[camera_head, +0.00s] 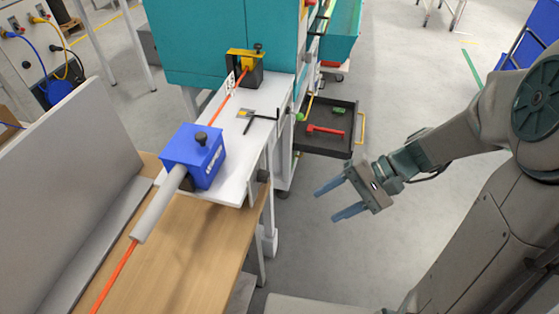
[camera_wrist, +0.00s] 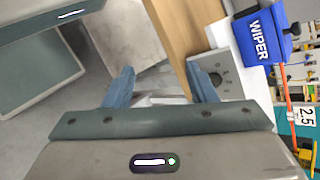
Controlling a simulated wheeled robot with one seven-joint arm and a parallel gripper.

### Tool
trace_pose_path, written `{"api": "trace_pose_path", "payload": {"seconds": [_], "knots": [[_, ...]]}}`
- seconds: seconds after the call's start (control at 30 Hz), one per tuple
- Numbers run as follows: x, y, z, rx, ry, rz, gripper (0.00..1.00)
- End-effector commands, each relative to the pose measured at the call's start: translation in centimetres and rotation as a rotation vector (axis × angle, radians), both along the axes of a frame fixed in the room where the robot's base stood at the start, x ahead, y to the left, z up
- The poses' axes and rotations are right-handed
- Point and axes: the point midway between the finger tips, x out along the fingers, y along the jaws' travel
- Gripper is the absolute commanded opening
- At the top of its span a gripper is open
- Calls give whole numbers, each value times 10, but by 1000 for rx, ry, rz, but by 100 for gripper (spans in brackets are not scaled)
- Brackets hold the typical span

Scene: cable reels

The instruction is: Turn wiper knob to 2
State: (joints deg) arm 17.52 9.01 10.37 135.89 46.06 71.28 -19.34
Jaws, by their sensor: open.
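The blue wiper box (camera_head: 193,157) sits on the white bench, with a black knob (camera_head: 201,138) on its top. In the wrist view the box (camera_wrist: 262,38) is at the upper right, lettered WIPER. A grey plate with a small round dark part (camera_wrist: 215,78) shows below it; I cannot read any marks there. A dark knob-like part (camera_head: 263,175) shows on the bench's side in the head view. My gripper (camera_head: 326,205) is open and empty, in the air to the right of the bench, apart from the box and these parts.
An orange cable (camera_head: 115,275) runs through a grey tube into the box. A yellow-and-black block (camera_head: 247,68) with a knob stands farther along the bench. A black tray cart (camera_head: 325,125) holds tools. Floor under my gripper is clear.

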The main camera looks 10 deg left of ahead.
Motion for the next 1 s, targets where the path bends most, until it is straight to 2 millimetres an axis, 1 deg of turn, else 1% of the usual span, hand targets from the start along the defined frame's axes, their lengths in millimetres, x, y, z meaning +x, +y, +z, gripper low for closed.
{"api": "trace_pose_path", "payload": {"seconds": [0.03, 0.1, 0.23, 0.4, 0.5, 0.67, 0.77, 0.87, 1.0], "knots": [[9, 5, -21, 77, 45, -37, 51], [22, 11, -34, 189, 91, -91, 51], [49, 18, -55, 382, 153, -200, 51], [78, 17, -73, 562, 192, -321, 51], [88, 14, -79, 621, 201, -367, 51], [94, 18, -80, 655, 204, -390, 51], [94, 29, -79, 655, 204, -390, 51], [94, 48, -78, 654, 205, -388, 51], [95, 79, -79, 653, 206, -387, 51]]}}
